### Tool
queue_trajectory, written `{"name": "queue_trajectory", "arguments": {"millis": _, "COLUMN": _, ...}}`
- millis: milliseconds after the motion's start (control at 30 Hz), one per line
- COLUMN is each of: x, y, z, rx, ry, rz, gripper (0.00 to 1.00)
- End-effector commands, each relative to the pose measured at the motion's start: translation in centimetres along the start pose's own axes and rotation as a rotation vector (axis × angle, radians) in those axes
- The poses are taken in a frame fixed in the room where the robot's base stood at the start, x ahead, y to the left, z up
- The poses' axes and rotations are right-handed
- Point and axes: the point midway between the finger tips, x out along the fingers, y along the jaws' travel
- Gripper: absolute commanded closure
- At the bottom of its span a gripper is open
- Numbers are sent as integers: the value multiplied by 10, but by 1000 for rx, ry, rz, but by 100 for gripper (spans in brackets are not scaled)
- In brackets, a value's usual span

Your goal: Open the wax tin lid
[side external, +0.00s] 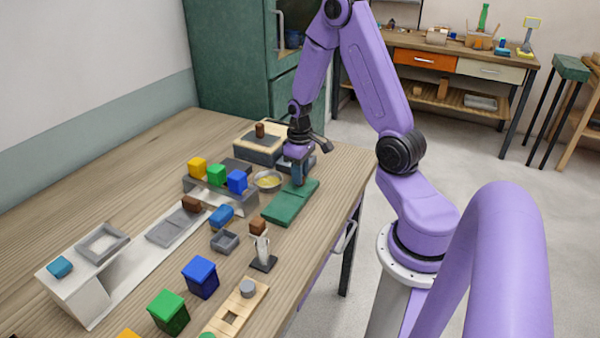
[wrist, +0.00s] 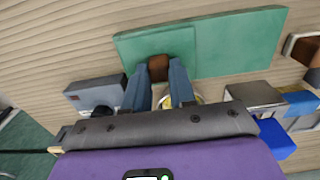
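No thing in view is clearly marked as the wax tin. A flat green piece (wrist: 235,45) with a seam across it lies under my gripper in the wrist view; it also shows in the side view (side external: 286,208). A small brown block (wrist: 158,68) sits at its edge, between my fingertips. My gripper (wrist: 158,72) has a finger against each side of this block, as far as I can see. In the side view my gripper (side external: 298,172) points down at the green piece's far end and hides the block. A metal bowl with yellow content (side external: 267,180) stands just left, partly hidden behind my fingers in the wrist view.
A grey box with a brown knob (side external: 260,143) stands behind left. A grey rack with yellow, green and blue cubes (side external: 218,190) is left of the bowl. A small dark stand (side external: 263,262) is in front of the green piece.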

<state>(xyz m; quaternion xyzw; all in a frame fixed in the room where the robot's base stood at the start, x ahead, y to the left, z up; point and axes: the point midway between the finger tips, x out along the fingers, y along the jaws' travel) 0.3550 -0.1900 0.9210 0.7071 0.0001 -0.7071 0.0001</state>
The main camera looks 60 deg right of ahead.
Motion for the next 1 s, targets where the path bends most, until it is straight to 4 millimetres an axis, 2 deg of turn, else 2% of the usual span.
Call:
{"name": "queue_trajectory", "arguments": {"millis": 167, "x": 0, "y": -1, "z": 0, "rx": -1, "ry": 0, "rz": 0, "gripper": 100}}
{"name": "queue_trajectory", "arguments": {"millis": 267, "x": 0, "y": -10, "z": -1, "rx": -3, "ry": 0, "rz": 0, "gripper": 100}}
{"name": "queue_trajectory", "arguments": {"millis": 500, "x": 0, "y": -56, "z": -1, "rx": -6, "ry": 0, "rz": 0, "gripper": 100}}
{"name": "queue_trajectory", "arguments": {"millis": 633, "x": 0, "y": -73, "z": -1, "rx": -3, "ry": 1, "rz": 0, "gripper": 100}}
{"name": "queue_trajectory", "arguments": {"millis": 767, "x": 0, "y": -80, "z": -1, "rx": 0, "ry": 2, "rz": 0, "gripper": 100}}
{"name": "queue_trajectory", "arguments": {"millis": 1000, "x": -1, "y": -80, "z": -1, "rx": 1, "ry": 3, "rz": 0, "gripper": 100}}
